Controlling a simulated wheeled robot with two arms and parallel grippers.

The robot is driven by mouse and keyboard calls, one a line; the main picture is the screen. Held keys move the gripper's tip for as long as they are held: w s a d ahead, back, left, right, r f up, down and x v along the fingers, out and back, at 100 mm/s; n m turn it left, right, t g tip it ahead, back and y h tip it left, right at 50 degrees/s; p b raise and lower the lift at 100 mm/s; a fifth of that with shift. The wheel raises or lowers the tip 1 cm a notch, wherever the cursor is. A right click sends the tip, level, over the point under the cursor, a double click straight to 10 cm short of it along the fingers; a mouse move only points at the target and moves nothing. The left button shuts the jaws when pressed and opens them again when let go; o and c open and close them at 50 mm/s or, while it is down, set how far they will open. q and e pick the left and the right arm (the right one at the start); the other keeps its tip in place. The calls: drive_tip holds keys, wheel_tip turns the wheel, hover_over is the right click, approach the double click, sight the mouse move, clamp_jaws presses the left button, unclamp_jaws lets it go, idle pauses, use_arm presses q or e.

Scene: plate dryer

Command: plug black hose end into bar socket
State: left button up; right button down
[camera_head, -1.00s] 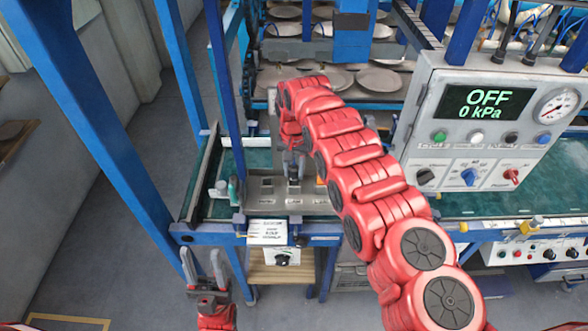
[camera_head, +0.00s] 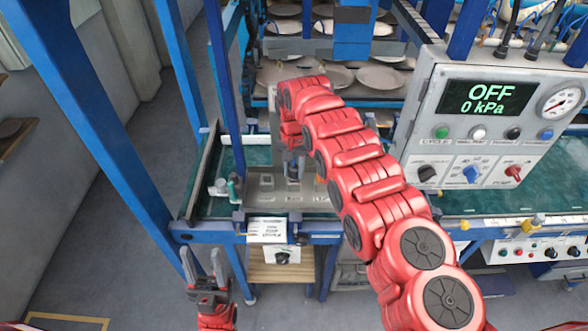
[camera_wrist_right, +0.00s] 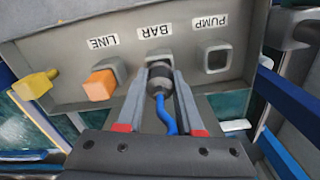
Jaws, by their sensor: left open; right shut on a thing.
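My right gripper (camera_wrist_right: 160,100) is shut on the black hose end (camera_wrist_right: 160,78), a dark round plug with a blue hose trailing from it. The plug stands at the mouth of the bar socket (camera_wrist_right: 153,56) on a grey panel and lines up with it; how deep it sits is hidden. The socket labels appear upside down in the wrist view. In the head view my right gripper (camera_head: 293,168) is over the grey panel (camera_head: 265,187), with the arm covering part of the scene. My left gripper (camera_head: 204,265) is open and empty at the lower left, away from the panel.
An orange plug (camera_wrist_right: 100,85) sits at the line socket, left of bar. The pump socket (camera_wrist_right: 215,58) to the right is empty. A yellow piece (camera_wrist_right: 36,85) is at the panel's left edge. Blue posts (camera_head: 170,85) and a control box (camera_head: 490,120) reading OFF, 0 kPa flank the area.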

drive_tip(key=shift+c, duration=2.3)
unclamp_jaws()
drive_tip(key=shift+r, duration=0.1)
drive_tip(key=shift+r+b, duration=0.3)
wheel_tip(320, 180, up, 4)
drive_tip(key=shift+r+b, duration=0.15)
drive_tip(key=shift+b, duration=1.1)
wheel_tip(320, 180, up, 3)
drive_tip(key=shift+a+r+p, duration=0.1)
drive_tip(key=shift+a+p, duration=0.05)
drive_tip(key=shift+p, duration=0.15)
wheel_tip(320, 180, up, 9)
drive_tip(key=p, duration=0.8)
drive_tip(key=shift+p, duration=0.35)
